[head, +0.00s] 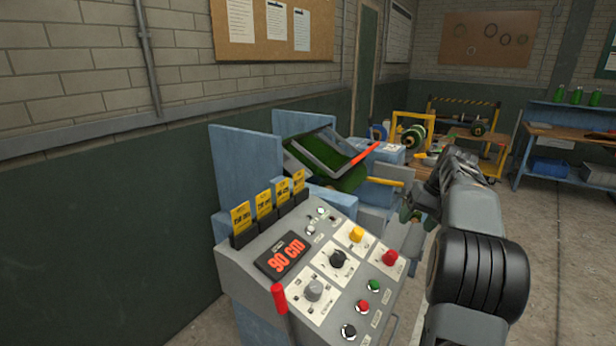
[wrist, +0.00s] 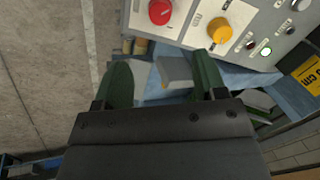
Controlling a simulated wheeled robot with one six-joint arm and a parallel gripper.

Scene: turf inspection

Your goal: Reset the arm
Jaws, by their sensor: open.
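My gripper (head: 418,215) is open and empty beside the right side of the grey control panel (head: 318,262). In the wrist view its two dark green fingers are apart (wrist: 162,78), with a grey block and blue surface beyond them. The panel carries a yellow knob (head: 356,235) and a red button (head: 390,258); both show in the wrist view, the yellow knob (wrist: 220,30) above the right finger and the red button (wrist: 160,11) to its left. A red bar (head: 365,154) slants up beside a tilted dark frame (head: 325,150) behind the panel. A red-handled lever (head: 279,298) stands at the panel's front left.
A yellow bar (head: 386,181) projects near my gripper. A workbench (head: 560,135) with green bottles stands far right. Open floor lies at the right.

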